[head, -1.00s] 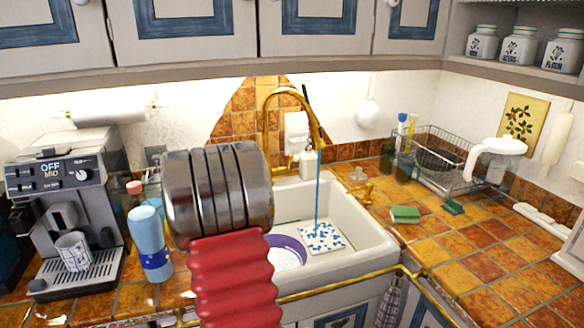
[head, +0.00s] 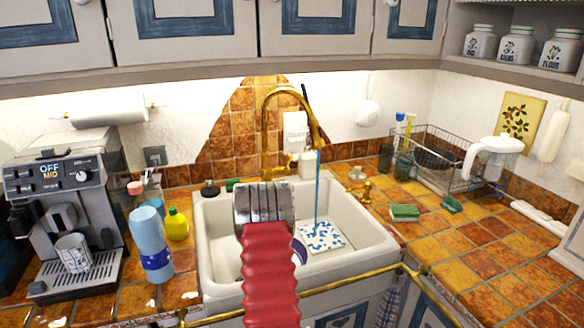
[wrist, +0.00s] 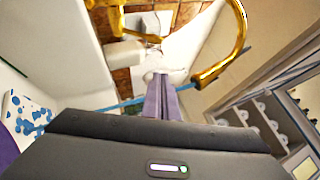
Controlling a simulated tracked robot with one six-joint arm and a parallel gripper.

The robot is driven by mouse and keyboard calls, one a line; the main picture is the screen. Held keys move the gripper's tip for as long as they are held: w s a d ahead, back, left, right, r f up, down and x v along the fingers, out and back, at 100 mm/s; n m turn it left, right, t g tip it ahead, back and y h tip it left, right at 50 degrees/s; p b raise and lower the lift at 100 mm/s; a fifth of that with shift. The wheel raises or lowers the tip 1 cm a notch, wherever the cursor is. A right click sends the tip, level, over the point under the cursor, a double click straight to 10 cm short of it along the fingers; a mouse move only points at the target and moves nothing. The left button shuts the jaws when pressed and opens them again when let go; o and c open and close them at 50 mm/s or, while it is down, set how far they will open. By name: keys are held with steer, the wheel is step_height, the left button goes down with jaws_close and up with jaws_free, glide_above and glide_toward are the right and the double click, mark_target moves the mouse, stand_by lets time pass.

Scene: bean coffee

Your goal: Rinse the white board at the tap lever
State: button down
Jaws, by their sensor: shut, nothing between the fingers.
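The white board (head: 322,237) with blue spots lies in the sink (head: 375,243). The wrist view shows part of it (wrist: 25,113) at the left edge. The gold tap (head: 265,130) arches over the sink, and a thin blue water stream (head: 317,185) falls from its spout onto the board. My gripper (wrist: 164,85) is shut and empty in the wrist view, pointing toward the tap area.
A blue bottle (head: 150,245), a yellow bottle (head: 177,224) and a coffee machine (head: 65,190) stand left. A green sponge (head: 405,213) and a wire rack (head: 450,160) are right.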

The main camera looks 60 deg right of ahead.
mark_target(288, 163)
steer(key=shift+w, duration=0.1)
steer(key=w+x, duration=0.2)
steer(key=x, duration=1)
steer(key=shift+w+r, duration=0.45)
